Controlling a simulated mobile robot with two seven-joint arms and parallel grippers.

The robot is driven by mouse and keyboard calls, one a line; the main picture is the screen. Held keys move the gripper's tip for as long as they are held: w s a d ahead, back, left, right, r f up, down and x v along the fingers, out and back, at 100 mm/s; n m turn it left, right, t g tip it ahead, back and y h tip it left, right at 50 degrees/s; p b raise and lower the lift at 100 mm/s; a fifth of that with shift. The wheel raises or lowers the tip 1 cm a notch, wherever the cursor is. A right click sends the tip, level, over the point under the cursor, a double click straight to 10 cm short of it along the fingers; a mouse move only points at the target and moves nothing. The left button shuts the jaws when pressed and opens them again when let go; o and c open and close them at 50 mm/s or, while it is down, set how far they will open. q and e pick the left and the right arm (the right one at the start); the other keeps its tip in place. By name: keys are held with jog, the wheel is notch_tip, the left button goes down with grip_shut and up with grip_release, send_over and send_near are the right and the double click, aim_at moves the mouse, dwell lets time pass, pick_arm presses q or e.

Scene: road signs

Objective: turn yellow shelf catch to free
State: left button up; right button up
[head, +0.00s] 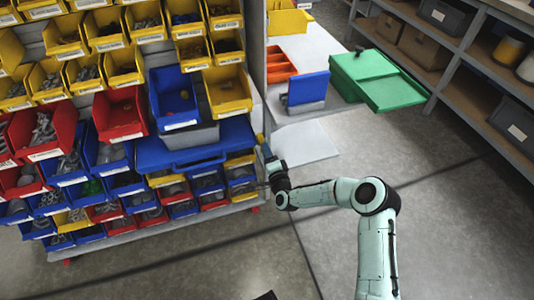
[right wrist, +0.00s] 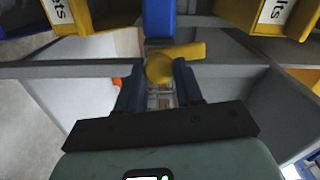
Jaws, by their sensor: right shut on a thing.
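The yellow shelf catch (right wrist: 172,62) shows in the right wrist view as a round yellow knob with a short arm pointing right. In the head view a small yellow bit of it (head: 260,138) shows at the right edge of the shelf of bins. My right gripper (head: 265,150) reaches that edge from the right. In the right wrist view its two dark fingers (right wrist: 159,78) stand on either side of the round knob, shut on it. The fingertips partly hide the catch's mount. My left gripper is out of view.
Rows of yellow, red and blue bins (head: 120,115) fill the shelf left of my gripper. A blue case (head: 195,145) lies just left of it. A white table with a green box (head: 378,80) stands behind. Grey floor is clear at the front.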

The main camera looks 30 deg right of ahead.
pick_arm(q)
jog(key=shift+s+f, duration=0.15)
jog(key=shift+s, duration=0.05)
pick_arm(e)
jog(key=shift+f+m, duration=0.1)
jog(key=shift+m, duration=0.9)
jog(key=o, duration=1)
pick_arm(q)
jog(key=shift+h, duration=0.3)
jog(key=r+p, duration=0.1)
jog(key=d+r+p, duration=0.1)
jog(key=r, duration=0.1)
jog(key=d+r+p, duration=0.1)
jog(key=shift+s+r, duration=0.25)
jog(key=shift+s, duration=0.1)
pick_arm(e)
jog(key=v, duration=1.3)
jog(key=shift+s, duration=0.25)
